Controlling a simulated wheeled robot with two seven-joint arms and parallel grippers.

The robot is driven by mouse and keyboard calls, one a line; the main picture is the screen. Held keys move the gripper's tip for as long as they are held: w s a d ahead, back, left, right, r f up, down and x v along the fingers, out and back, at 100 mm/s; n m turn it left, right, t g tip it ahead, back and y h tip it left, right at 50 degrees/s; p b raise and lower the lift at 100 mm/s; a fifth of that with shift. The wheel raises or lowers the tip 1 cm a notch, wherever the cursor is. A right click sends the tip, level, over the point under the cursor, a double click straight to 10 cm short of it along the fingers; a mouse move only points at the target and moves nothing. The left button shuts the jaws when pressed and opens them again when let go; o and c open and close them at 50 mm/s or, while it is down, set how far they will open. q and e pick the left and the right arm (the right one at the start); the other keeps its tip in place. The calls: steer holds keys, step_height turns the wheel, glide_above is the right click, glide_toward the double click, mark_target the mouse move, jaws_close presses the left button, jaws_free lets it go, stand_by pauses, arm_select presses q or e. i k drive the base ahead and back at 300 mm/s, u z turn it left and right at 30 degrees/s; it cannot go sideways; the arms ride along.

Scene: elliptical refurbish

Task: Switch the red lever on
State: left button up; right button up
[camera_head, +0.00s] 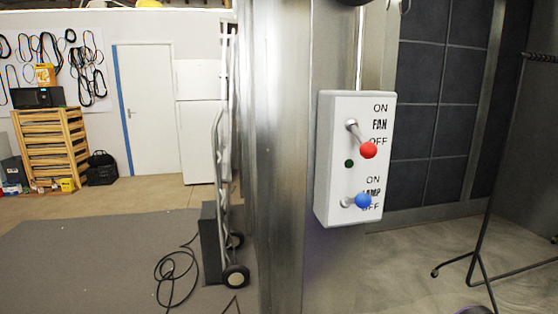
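The white switch box (330,200) is fixed to a metal post right of the middle of the head view. Its upper lever has a red knob (368,150) and a metal stem that slopes down to the right, with the knob beside the OFF of the FAN label. The lower lever has a blue knob (363,201) beside the LAMP label, just above its OFF. A small dark green dot (349,163) sits between the two levers. Neither of my grippers is in view.
The metal post (275,150) stands directly left of the box. A hand truck (225,240) and a black cable (172,275) are on the left floor. A dark metal stand (480,240) is at the right. The space in front of the box looks clear.

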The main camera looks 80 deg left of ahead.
mark_target(368, 150)
steer(key=u, duration=0.25)
steer(key=i, duration=2.5)
steer(key=u, duration=3.9)
